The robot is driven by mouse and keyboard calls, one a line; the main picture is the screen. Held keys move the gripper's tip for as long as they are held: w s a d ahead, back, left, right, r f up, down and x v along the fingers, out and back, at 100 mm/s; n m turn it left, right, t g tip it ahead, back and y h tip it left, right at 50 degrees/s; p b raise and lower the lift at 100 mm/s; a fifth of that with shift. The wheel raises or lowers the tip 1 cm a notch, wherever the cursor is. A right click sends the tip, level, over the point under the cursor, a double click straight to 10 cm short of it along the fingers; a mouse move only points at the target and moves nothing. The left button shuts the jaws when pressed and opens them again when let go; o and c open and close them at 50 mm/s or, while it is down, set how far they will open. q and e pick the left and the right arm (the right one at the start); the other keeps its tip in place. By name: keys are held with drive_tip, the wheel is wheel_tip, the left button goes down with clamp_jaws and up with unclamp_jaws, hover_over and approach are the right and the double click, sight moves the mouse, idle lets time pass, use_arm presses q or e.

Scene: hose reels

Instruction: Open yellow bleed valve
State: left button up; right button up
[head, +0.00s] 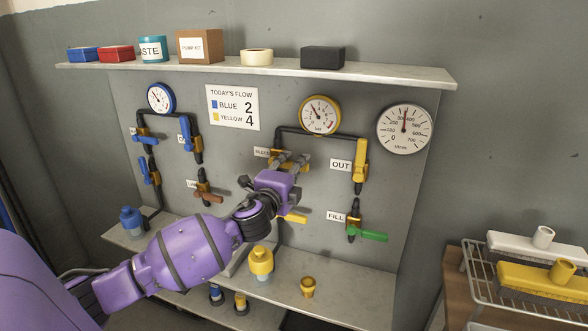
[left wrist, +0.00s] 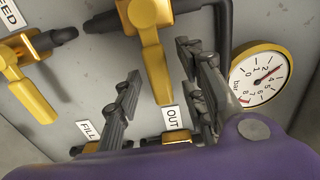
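The yellow bleed valve (head: 291,154) is on the wall panel beside the BLEED label, partly hidden behind my left gripper (head: 288,160). My left gripper's dark fingers are open, one on either side of the handle, with visible gaps to both. My right gripper is in neither view.
The feed valve (left wrist: 28,85) is close beside the bleed valve. The yellow out valve (head: 360,160) and green-handled fill valve (head: 368,235) are to the right. A yellow-rimmed gauge (head: 320,115) is above. A shelf (head: 400,73) juts out over the panel.

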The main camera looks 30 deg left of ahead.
use_arm(q)
drive_tip(key=shift+w, duration=0.1)
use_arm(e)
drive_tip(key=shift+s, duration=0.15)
use_arm(q)
clamp_jaws()
idle(0.3)
